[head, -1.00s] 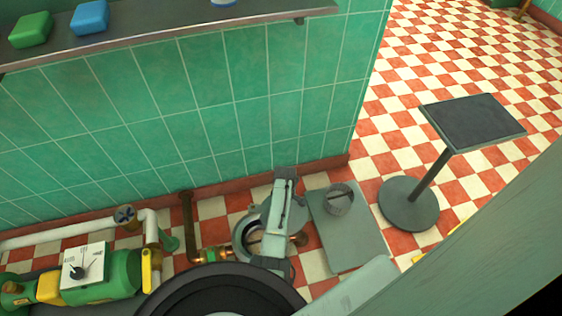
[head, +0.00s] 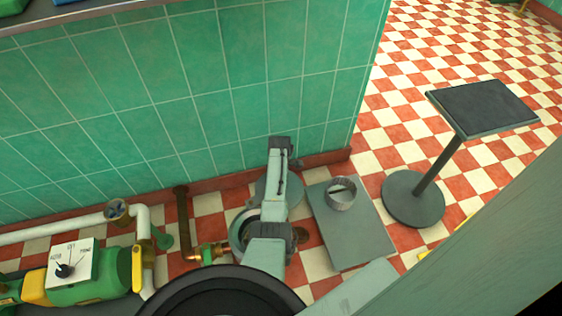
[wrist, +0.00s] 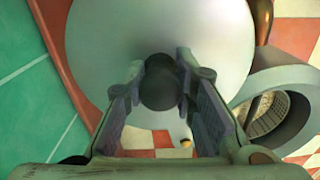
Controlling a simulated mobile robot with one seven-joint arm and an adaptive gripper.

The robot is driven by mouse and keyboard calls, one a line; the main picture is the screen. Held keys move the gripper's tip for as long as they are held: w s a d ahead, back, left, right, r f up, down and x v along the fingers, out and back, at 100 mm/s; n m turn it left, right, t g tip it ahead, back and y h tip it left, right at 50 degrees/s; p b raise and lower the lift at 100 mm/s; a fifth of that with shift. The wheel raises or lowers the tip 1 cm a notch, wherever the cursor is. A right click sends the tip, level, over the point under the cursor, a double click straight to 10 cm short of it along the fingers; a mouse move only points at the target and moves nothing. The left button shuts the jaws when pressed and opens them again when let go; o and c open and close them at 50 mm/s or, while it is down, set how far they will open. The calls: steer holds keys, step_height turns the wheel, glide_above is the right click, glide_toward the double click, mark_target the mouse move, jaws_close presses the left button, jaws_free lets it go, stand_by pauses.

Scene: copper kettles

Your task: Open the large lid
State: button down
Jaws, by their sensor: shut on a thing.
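The large lid (wrist: 215,45) is a pale grey-green disc with a dark round knob (wrist: 158,88), filling the upper middle of the wrist view. My gripper (wrist: 160,80) has its two fingers on either side of the knob and is shut on it. In the head view only part of the lid (head: 263,190) shows beside my arm, near the wall. The round grey vessel (head: 238,232) stands open below it, partly hidden by my arm. My fingertips are hidden in the head view.
A grey floor plate (head: 348,235) with a small strainer-like ring (head: 341,194) lies to the right. A black-topped stand (head: 482,108) is farther right. A copper pipe (head: 183,220) and green pump (head: 95,285) are left. The tiled wall (head: 200,100) is close behind.

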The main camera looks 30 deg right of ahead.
steer(key=shift+w, duration=0.1)
stand_by(0.3)
steer(key=c, duration=1.4)
jaws_free()
steer(key=shift+r, duration=0.1)
step_height(320, 180, up, 12)
steer(key=shift+f, duration=0.1)
